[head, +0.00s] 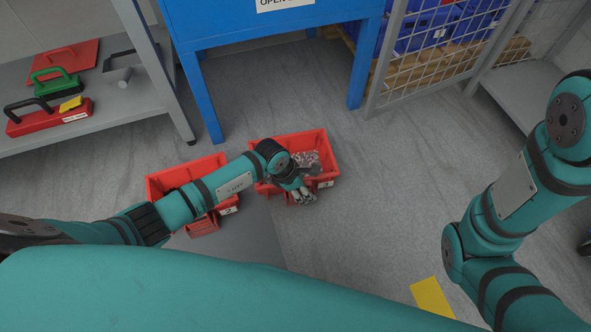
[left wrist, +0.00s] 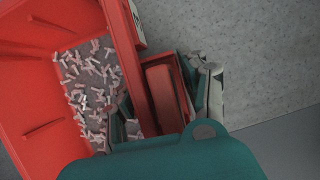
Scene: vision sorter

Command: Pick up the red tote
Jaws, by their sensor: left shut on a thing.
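A red tote (head: 300,141) stands on the floor right of centre in the head view, with many small pale screw-like pieces inside. My left gripper (head: 302,196) is at its front side and is shut on it. In the left wrist view the red tote (left wrist: 122,50) fills the left side. There my left gripper (left wrist: 160,105) has one finger inside the tote and the other outside its front part. The gripper's body hides part of the tote's near end. My right arm shows at the right of the head view; its gripper is out of view.
A second red tote (head: 157,186) stands left of the first, partly hidden by my left arm. A blue table (head: 209,100) stands behind. A yellow marking (head: 432,298) lies on open floor.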

